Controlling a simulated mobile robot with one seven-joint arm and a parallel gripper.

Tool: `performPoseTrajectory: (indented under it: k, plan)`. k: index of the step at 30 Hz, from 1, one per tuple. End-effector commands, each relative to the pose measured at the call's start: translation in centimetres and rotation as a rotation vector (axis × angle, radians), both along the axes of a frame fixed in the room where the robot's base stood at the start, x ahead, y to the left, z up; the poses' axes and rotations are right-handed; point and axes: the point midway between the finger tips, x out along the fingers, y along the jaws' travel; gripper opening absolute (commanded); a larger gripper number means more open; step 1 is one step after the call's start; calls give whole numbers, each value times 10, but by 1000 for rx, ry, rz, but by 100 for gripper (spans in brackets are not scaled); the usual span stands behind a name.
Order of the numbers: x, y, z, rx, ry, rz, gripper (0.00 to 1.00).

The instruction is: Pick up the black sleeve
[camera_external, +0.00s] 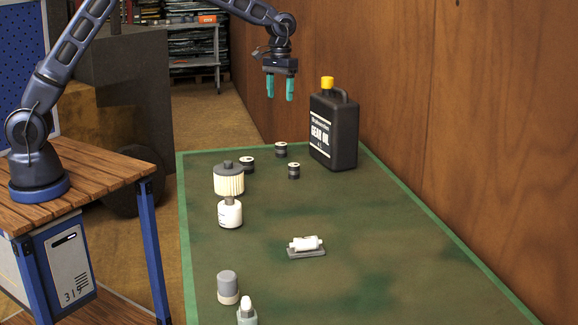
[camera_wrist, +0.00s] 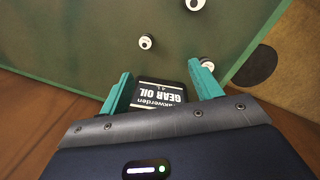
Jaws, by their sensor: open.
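Three small dark sleeve-like cylinders with pale bands stand near the far end of the green mat (camera_external: 400,262): a left one (camera_external: 247,163), a back one (camera_external: 281,149) and a front right one (camera_external: 293,170). I cannot tell which is the black sleeve. In the wrist view the three show as small round pieces with white tops, one in the middle (camera_wrist: 145,42), one at the top edge (camera_wrist: 195,4) and one by the right finger (camera_wrist: 207,64). My gripper (camera_external: 279,88) is open and empty, teal fingers pointing down, well above the mat.
A tall black gear oil jug (camera_external: 333,135) with a yellow cap stands close right of the cylinders, near the wooden wall (camera_external: 500,120). A cream filter (camera_external: 229,180), a white bottle (camera_external: 230,214), a white tube on a grey holder (camera_external: 305,244) and a grey-capped jar (camera_external: 228,287) stand nearer.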

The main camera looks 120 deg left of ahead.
Motion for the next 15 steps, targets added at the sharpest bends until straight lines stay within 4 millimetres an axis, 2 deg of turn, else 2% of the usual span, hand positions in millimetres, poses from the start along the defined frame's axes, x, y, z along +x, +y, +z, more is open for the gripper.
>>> performPoseTrajectory:
  k: [1, 3, 9, 12, 15]
  plan:
    - [-8, 20, -17, -10, 8, 33, 64]
    - [-18, 45, -37, -23, 17, 78, 64]
    - [-53, 107, -92, -58, 39, 197, 64]
    - [-67, 128, -112, -71, 46, 239, 64]
    - [-77, 141, -126, -79, 51, 265, 64]
